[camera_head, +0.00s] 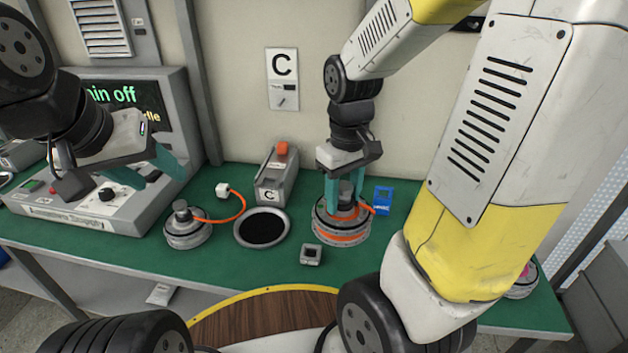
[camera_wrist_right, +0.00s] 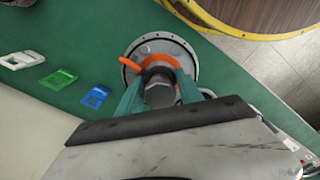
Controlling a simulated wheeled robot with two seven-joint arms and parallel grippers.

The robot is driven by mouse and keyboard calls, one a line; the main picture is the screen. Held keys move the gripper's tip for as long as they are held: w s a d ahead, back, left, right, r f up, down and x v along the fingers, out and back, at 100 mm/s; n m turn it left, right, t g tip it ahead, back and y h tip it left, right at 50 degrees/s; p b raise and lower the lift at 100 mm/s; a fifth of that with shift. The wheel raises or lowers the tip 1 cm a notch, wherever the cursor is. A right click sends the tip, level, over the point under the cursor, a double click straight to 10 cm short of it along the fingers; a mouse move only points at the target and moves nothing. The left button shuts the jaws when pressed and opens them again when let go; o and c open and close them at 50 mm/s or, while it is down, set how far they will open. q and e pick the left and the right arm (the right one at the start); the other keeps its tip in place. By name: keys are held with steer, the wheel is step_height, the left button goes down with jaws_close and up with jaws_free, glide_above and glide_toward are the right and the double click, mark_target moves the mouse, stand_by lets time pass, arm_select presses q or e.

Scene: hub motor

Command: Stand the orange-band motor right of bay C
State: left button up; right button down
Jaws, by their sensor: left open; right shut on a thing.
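The orange-band motor (camera_head: 341,233) is upright on the green bench, to the right of the bay C block (camera_head: 272,184) and its round dark-topped ring (camera_head: 262,229). My right gripper (camera_head: 344,192) is shut on the motor's shaft from above. The motor also shows in the right wrist view (camera_wrist_right: 155,52), with the right gripper's fingers (camera_wrist_right: 163,98) on either side of its shaft. I cannot tell whether its base bears fully on the bench. My left gripper (camera_head: 143,177) is open and empty above the left part of the bench.
Another motor (camera_head: 187,226) with an orange cable and white plug stands left of the ring. A small grey square part (camera_head: 311,254) lies in front. A blue tag (camera_head: 382,200) is right of the held motor; white and green tags (camera_wrist_right: 58,78) lie nearby. A console (camera_head: 75,190) fills the left.

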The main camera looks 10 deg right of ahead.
steer(key=s+d, duration=0.2)
steer(key=d, duration=1.2)
steer(key=shift+s, duration=0.25)
steer(key=shift+f, duration=0.15)
step_height(320, 180, down, 11)
stand_by(0.8)
stand_by(0.6)
steer(key=shift+f, duration=0.6)
steer(key=shift+f, duration=0.15)
steer(key=shift+f, duration=0.4)
steer(key=shift+f, duration=0.6)
stand_by(0.5)
